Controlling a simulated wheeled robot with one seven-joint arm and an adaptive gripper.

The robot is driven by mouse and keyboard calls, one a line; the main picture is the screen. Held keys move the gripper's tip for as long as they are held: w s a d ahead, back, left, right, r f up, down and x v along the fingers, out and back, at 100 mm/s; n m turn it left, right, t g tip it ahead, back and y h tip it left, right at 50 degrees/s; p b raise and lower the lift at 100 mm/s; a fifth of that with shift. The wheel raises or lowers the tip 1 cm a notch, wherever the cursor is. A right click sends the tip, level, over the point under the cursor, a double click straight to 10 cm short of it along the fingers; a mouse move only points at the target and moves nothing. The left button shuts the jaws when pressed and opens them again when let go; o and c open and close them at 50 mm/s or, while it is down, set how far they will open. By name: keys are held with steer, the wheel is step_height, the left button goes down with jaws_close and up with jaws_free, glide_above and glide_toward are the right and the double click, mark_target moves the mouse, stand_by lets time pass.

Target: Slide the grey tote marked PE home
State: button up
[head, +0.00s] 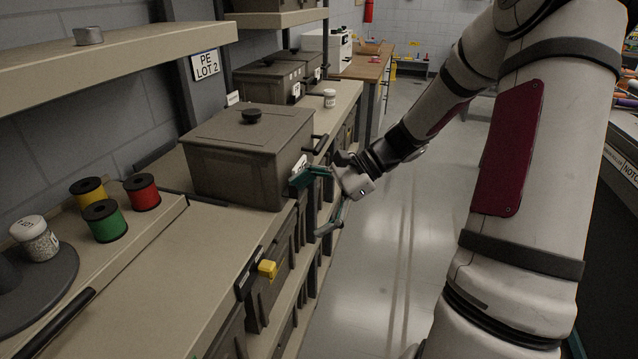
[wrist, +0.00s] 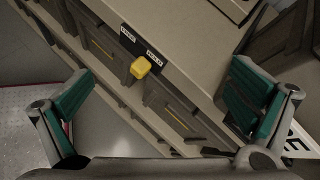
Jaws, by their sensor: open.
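The grey tote (head: 235,165), lidded with a black knob on top, stands on the shelf unit below a sign (head: 206,65) reading PE LOT 2. A white label (head: 299,163) on its front is partly hidden by a finger; the wrist view shows a large letter on a white label (wrist: 302,140) at the lower right. My gripper (head: 318,203) is open and empty in front of the tote's near front corner, one finger close to its front face; I cannot tell whether they touch. The wrist view shows both teal finger pads (wrist: 165,92) wide apart.
A yellow knob (head: 267,268) juts from the shelf front, nearer than the tote. Several spools (head: 105,220) and a jar of pellets (head: 35,240) stand at the left. More grey totes (head: 270,82) stand behind. The aisle floor (head: 385,270) on the right is clear.

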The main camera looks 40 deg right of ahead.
steer(key=w+d+f+m+t+b, duration=0.2)
steer(key=d+m+t, duration=0.3)
steer(key=d, duration=0.3)
steer(key=w+d+f+m+t+b, duration=0.1)
steer(key=w+d+f+m+t, duration=0.15)
steer(key=d+m+t, duration=0.4)
steer(key=shift+n+g+y, duration=0.3)
steer(key=shift+n+g, duration=0.65)
steer(key=x, duration=1.3)
steer(key=shift+w+d+r+b, duration=0.15)
steer(key=shift+w+d+b, duration=0.15)
steer(key=shift+d, duration=0.1)
steer(key=shift+c, duration=0.2)
steer(key=c, duration=1.8)
steer(key=shift+x, duration=3.05)
steer(key=shift+x, duration=3)
